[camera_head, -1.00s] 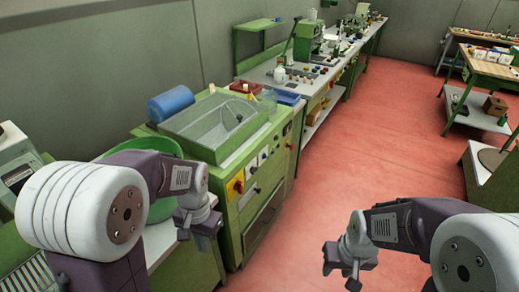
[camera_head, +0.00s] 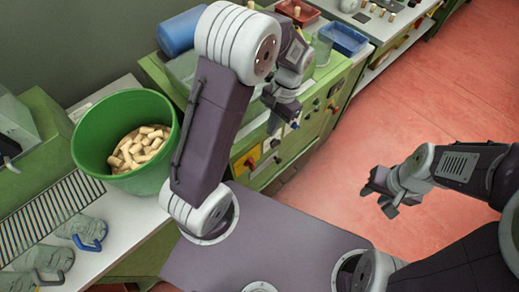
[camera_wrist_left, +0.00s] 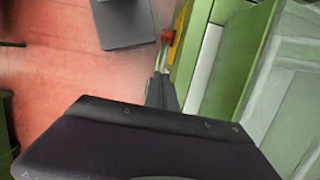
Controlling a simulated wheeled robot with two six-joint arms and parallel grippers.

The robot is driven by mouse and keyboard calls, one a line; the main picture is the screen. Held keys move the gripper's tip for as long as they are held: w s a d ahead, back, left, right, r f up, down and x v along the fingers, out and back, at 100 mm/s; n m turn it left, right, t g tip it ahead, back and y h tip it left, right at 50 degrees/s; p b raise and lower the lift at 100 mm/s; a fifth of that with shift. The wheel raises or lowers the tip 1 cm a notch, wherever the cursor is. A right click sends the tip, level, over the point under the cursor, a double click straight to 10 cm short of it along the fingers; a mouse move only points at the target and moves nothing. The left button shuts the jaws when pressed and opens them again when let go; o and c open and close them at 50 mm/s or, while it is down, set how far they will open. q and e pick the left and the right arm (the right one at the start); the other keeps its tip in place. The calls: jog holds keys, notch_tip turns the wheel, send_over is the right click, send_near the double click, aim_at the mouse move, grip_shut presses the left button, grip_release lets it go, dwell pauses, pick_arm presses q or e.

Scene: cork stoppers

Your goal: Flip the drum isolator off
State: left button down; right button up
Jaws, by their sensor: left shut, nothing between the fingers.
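The drum isolator, a red handle on a yellow plate (camera_head: 250,162), is on the front panel of the green machine. In the left wrist view its red handle (camera_wrist_left: 168,34) shows just beyond my left fingertips, against the yellow plate (camera_wrist_left: 181,20). My left gripper (camera_head: 285,124) is shut and empty; in the head view it is above and to the right of the isolator. In the left wrist view its fingers (camera_wrist_left: 161,66) point toward the handle; I cannot tell whether they touch it. My right gripper (camera_head: 378,198) appears open and empty, over the red floor, away from the machine.
A green tub (camera_head: 85,150) of corks stands on the bench at left, beside a wire rack (camera_head: 45,212). A blue drum (camera_head: 180,32) and a blue tray (camera_head: 344,39) are on the machine and counter. The red floor (camera_head: 440,100) to the right is open.

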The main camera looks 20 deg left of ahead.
aim_at(251, 164)
pick_arm(q)
jog(key=s+f, duration=0.2)
jog(key=f, duration=0.1)
jog(key=s+a+f, duration=0.1)
jog(key=f, duration=0.2)
jog(key=s+a+f, duration=0.1)
jog(key=s+f, duration=0.1)
jog(key=f, duration=0.2)
jog(key=shift+s+a, duration=0.25)
jog(key=shift+s, duration=0.1)
jog(key=shift+w, duration=0.15)
